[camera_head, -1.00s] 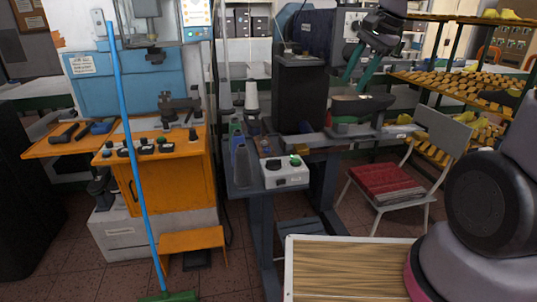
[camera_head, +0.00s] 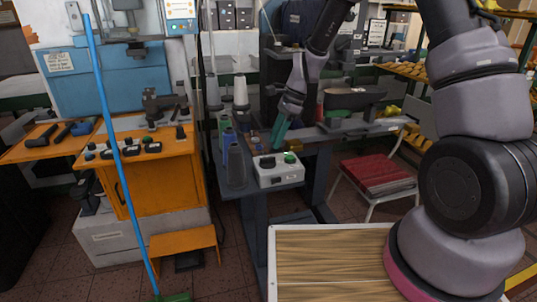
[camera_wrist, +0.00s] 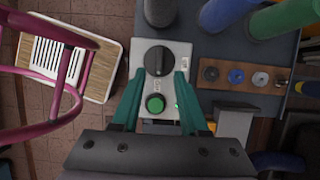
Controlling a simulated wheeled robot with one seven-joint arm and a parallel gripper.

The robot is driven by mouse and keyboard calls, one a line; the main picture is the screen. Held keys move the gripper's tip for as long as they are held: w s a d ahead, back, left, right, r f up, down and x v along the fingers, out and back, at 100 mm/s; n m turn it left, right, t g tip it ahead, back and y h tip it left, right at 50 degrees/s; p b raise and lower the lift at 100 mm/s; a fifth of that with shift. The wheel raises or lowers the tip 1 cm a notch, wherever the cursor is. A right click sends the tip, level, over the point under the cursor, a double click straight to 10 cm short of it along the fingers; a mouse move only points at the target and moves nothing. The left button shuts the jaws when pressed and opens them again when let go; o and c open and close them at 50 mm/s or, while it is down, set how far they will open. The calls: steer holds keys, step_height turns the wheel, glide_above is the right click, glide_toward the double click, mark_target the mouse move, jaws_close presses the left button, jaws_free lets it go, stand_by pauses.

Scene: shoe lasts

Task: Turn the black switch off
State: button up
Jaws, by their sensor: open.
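A white control box (camera_head: 280,178) sits on the front of a grey workbench. It carries a black rotary switch (camera_head: 267,161) and a green button (camera_head: 290,158). In the wrist view the black switch (camera_wrist: 159,60) is a round knob with a ridge across it, on the grey-white box face beside the green button (camera_wrist: 155,103). My gripper (camera_head: 279,132) is above and behind the box in the head view. In the wrist view my gripper (camera_wrist: 159,74) is open, its teal fingers on either side of the box. It holds nothing; whether the fingers touch the box is unclear.
Thread cones (camera_head: 235,163) stand left of the box; in the wrist view a green cone (camera_wrist: 287,18) is close by. A blue pole (camera_head: 112,130) stands before the orange cabinet (camera_head: 165,185). A chair with a red seat (camera_head: 376,172) is at the right.

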mark_target(267, 160)
steer(key=x, duration=0.6)
steer(key=shift+a+f, duration=0.1)
steer(key=shift+c, duration=0.3)
jaws_close()
